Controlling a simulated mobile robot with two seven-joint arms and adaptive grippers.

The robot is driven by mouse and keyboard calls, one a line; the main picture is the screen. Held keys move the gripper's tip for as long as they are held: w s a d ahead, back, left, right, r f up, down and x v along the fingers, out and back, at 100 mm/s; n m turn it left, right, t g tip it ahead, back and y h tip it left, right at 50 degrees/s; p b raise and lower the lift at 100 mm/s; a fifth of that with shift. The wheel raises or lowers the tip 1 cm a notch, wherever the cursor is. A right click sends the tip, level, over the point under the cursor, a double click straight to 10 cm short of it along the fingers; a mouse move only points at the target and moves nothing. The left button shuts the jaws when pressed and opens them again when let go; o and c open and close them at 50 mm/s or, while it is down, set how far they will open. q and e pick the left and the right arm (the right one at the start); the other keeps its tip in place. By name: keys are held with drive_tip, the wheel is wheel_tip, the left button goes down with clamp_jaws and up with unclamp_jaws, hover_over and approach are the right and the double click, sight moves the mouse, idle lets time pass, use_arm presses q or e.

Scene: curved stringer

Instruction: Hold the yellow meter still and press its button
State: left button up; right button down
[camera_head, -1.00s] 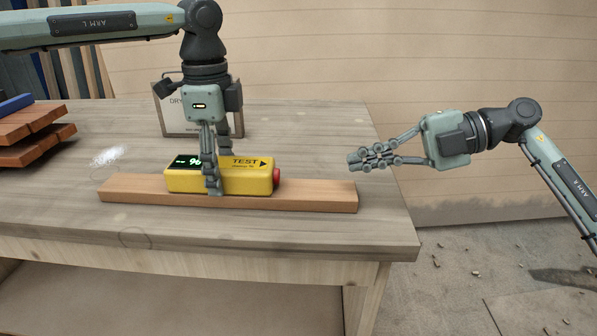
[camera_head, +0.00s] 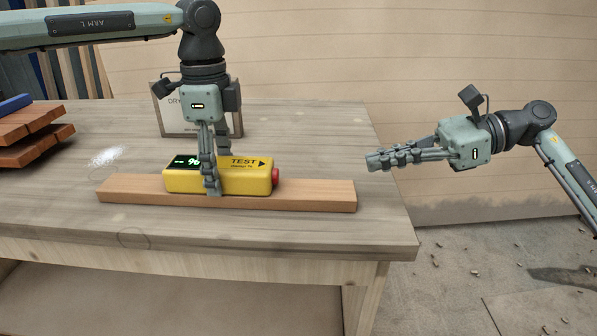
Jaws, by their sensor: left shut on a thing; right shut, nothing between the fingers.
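The yellow meter (camera_head: 245,181) lies on a wooden board (camera_head: 315,195) on the workbench. It has a green-lit display on its left part, the word TEST with an arrow pointing right, and a red button (camera_head: 275,178) on its right end. My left gripper (camera_head: 213,187) comes down from above and is shut on the meter, its fingers across the middle and hiding part of the display. My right gripper (camera_head: 372,161) is shut and empty, in the air to the right of the red button, pointing left and clearly apart from it.
A stack of reddish-brown boards (camera_head: 35,142) with a blue thing (camera_head: 14,104) on top is at the left. Space between the button and my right gripper is clear.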

drive_tip(key=shift+a, duration=0.1)
approach(278, 177)
drive_tip(key=x, duration=0.5)
drive_tip(key=shift+w+a+f, duration=0.1)
drive_tip(key=shift+w+f, duration=0.05)
drive_tip(key=shift+f, duration=0.25)
drive_tip(key=shift+a, duration=0.6)
drive_tip(key=shift+a, duration=0.15)
